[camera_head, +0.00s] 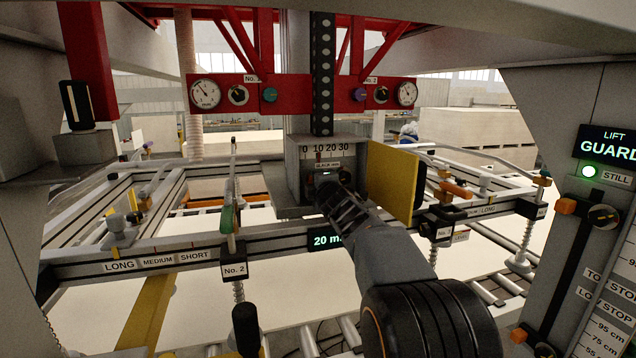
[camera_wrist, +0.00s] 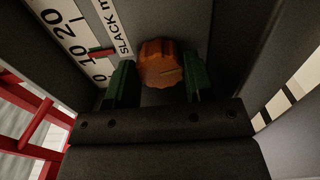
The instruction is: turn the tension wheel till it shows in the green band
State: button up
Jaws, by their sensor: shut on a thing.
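The tension wheel (camera_wrist: 161,64) is an orange-brown ribbed knob on a grey panel, in the wrist view. My gripper (camera_wrist: 158,80) has one green-padded finger on either side of the wheel and is shut on it. In the head view my gripper (camera_head: 329,192) reaches into the grey box below the scale and hides the wheel. The white slack scale (camera_head: 326,149) reads 0, 10, 20, 30; it also shows in the wrist view (camera_wrist: 60,22). Its red pointer (camera_wrist: 100,53) stands near the 10.
A yellow door (camera_head: 392,180) stands open just right of the box. A display (camera_head: 325,240) below reads 20, partly hidden by my arm. A lift panel (camera_head: 605,150) stands at the right.

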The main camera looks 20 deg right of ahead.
dwell(0.3)
jog(key=o, duration=0.6)
jog(key=shift+o, duration=0.2)
jog(key=shift+s, duration=0.1)
jog(key=s+a, duration=0.1)
jog(key=s, duration=1.2)
jog(key=shift+s+a+b, duration=0.25)
jog(key=shift+a+b, duration=0.15)
jog(key=shift+b, duration=0.05)
